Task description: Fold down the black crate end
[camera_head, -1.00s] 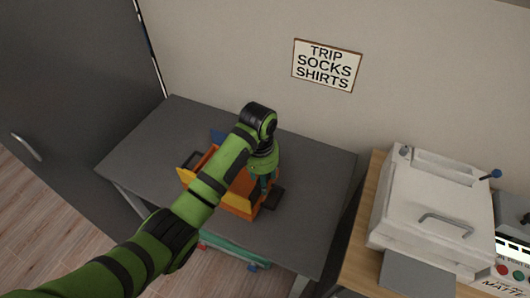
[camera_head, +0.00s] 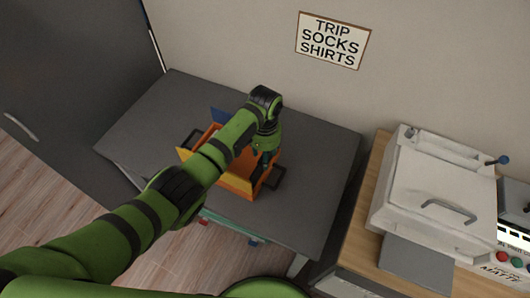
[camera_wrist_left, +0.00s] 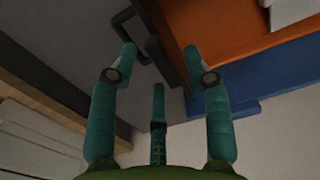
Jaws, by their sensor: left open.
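The crate is a small box on the grey table, with an orange inside (camera_wrist_left: 235,25), a yellow-orange front wall (camera_head: 234,186) and a blue side (camera_wrist_left: 265,82). Its black end (camera_wrist_left: 166,42) with a loop handle (camera_head: 279,178) is at the crate's right. Another black end piece (camera_head: 191,141) shows at the left. My left gripper (camera_head: 264,163) points down at the right end, its fingers spread and empty. In the left wrist view, the fingers (camera_wrist_left: 160,60) are on both sides of the black end; contact cannot be told. My arm hides the crate's middle.
The grey table (camera_head: 140,130) is clear around the crate. A wooden desk at the right carries a white press-like machine (camera_head: 437,190). A dark cabinet (camera_head: 70,70) stands at the left. A sign (camera_head: 333,40) hangs on the wall.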

